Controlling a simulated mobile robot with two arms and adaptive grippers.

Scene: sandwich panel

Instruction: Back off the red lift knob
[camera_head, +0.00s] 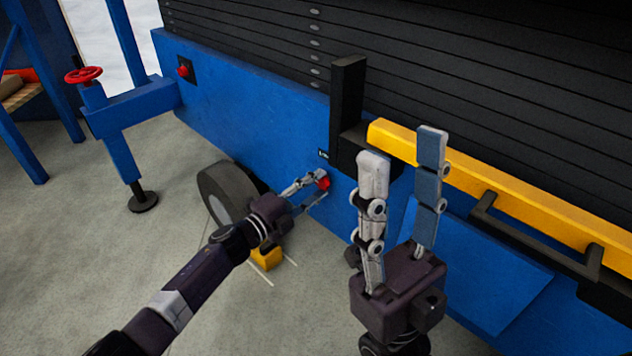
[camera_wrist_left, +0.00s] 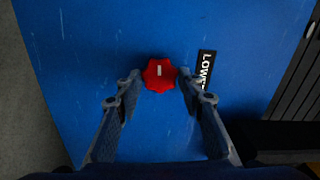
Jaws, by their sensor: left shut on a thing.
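The red knob (camera_head: 323,181) sits on the blue side panel (camera_head: 280,130), beside a small black label. In the left wrist view the red knob (camera_wrist_left: 159,75) is lobed, with a white mark near its middle pointing up and down. My left gripper (camera_head: 317,186) has its fingertips on either side of the knob, shut on it; both fingertips (camera_wrist_left: 159,84) also show in the left wrist view. Part of the label (camera_wrist_left: 206,68) reads "LOW", the rest hidden by a finger. My right gripper (camera_head: 402,145) is open and empty, fingers pointing up, in front of the panel.
A yellow rail (camera_head: 480,180) with a black handle (camera_head: 535,235) runs along the right, near my right gripper. A black post (camera_head: 347,100) stands above the knob. A wheel (camera_head: 225,196) and yellow chock (camera_head: 267,258) are by my left arm. A red handwheel (camera_head: 83,75) is far left.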

